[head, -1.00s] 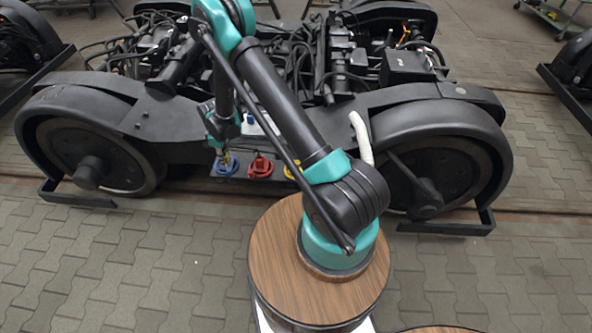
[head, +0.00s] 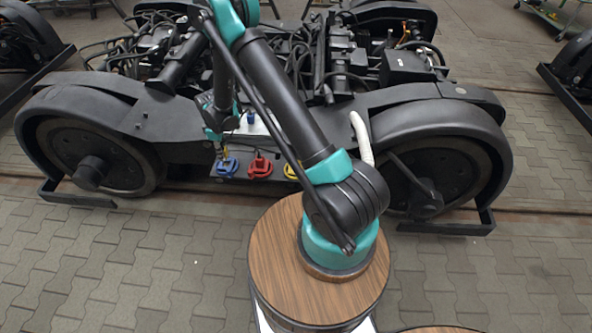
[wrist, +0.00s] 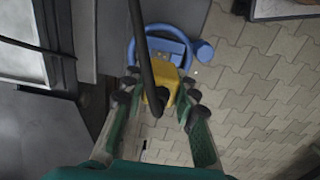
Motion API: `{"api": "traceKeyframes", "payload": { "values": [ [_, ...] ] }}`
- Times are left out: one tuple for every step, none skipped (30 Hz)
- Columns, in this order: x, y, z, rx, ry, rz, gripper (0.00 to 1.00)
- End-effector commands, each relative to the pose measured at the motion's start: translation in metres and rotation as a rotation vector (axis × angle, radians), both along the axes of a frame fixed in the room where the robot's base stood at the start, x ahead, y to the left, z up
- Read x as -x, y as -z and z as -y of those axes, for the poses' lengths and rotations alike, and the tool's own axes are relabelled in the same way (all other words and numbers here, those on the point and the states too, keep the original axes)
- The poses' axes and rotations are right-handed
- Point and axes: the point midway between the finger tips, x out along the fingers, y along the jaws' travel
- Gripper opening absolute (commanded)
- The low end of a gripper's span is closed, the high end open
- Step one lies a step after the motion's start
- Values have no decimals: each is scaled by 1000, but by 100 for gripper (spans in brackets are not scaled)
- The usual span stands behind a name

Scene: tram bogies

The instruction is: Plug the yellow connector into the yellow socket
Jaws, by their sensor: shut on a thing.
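My gripper (wrist: 158,92) is shut on the yellow connector (wrist: 168,74), with one finger on each side of it. A black cable runs up from the connector. In the wrist view the blue socket (wrist: 170,32) lies behind the connector; I cannot tell whether they touch. In the head view my gripper (head: 224,146) is just above the blue socket (head: 227,167), at the left of the row. The yellow socket (head: 290,172) is at the right of the row, partly hidden by my arm.
The red socket (head: 260,168) lies between the blue and yellow ones. A blue connector (head: 250,117) stands on a pale surface behind the row. The black bogie wheels (head: 97,155) flank the row. Open paving (head: 130,260) lies in front.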

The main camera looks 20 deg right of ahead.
Motion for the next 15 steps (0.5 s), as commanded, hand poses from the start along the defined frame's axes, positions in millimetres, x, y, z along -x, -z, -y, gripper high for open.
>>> {"api": "traceKeyframes", "payload": {
  "values": [
    [0, -2, 0, 0, 0, 0, 0],
    [0, -3, 0, 0, 0, 0, 0],
    [0, -5, 0, 0, 0, 0, 0],
    [0, -6, 0, 0, 0, 0, 0],
    [0, -7, 0, 0, 0, 0, 0],
    [0, -8, 0, 0, 0, 0, 0],
    [0, -10, 0, 0, 0, 0, 0],
    [0, -11, 0, 0, 0, 0, 0],
    [0, -12, 0, 0, 0, 0, 0],
    [0, -13, 0, 0, 0, 0, 0],
    [0, -14, 0, 0, 0, 0, 0],
    [0, -16, 0, 0, 0, 0, 0],
    [0, -16, 0, 0, 0, 0, 0],
    [0, -17, 0, 0, 0, 0, 0],
    [0, -18, 0, 0, 0, 0, 0]
  ]
}}
